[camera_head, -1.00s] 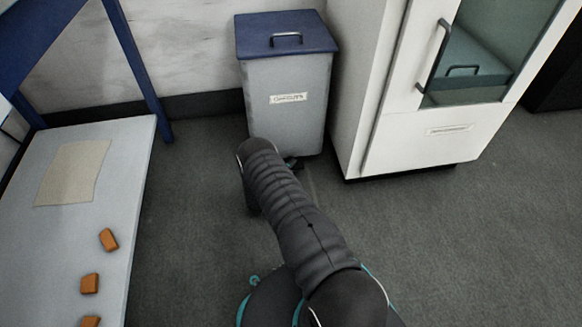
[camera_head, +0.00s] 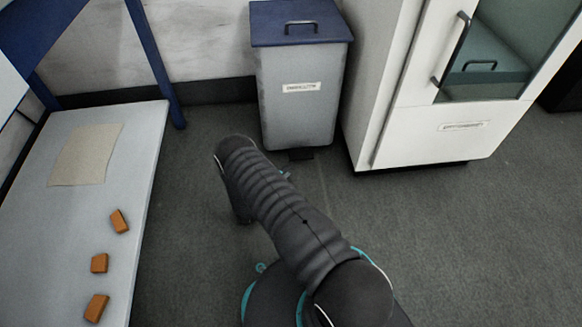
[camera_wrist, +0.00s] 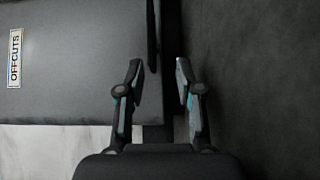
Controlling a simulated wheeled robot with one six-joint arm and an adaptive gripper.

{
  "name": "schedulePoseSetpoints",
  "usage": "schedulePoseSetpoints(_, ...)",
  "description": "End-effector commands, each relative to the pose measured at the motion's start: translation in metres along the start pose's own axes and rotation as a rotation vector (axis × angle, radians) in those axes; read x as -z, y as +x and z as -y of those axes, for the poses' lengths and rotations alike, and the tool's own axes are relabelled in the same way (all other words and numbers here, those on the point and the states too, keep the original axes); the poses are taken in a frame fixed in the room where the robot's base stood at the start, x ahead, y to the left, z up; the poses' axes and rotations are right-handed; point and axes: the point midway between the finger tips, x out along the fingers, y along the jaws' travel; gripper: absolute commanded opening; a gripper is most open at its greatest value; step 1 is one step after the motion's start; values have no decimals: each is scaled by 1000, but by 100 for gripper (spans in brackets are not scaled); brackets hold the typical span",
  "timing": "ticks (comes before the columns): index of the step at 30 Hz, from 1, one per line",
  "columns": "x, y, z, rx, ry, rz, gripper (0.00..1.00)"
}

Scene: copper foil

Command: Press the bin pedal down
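The bin (camera_head: 297,95) is a grey box with a blue lid (camera_head: 298,22), which is shut. Its dark pedal (camera_head: 301,155) shows low at the front of its base. In the wrist view the bin's grey front (camera_wrist: 85,65) fills the left, with the label "OFFCUTS" (camera_wrist: 15,58). A dark bar (camera_wrist: 152,38) at its lower edge may be the pedal. My gripper (camera_wrist: 158,65) is open and empty, its fingertips apart near this bar. I cannot tell whether they touch it. In the head view my arm hides most of the gripper.
A white cabinet with a glass door (camera_head: 440,125) stands close to the bin's right. A pale table (camera_head: 70,225) at left holds a beige sheet (camera_head: 86,155) and several orange-brown blocks (camera_head: 120,221). Grey floor (camera_head: 420,240) is clear at the right.

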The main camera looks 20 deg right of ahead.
Motion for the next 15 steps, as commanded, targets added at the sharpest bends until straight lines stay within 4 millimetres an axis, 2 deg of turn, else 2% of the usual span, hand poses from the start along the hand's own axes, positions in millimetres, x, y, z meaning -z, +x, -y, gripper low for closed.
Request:
schedulePoseSetpoints(5,0,-10,0,0,0,0,35)
schedulePoseSetpoints(15,0,-11,0,0,0,0,35)
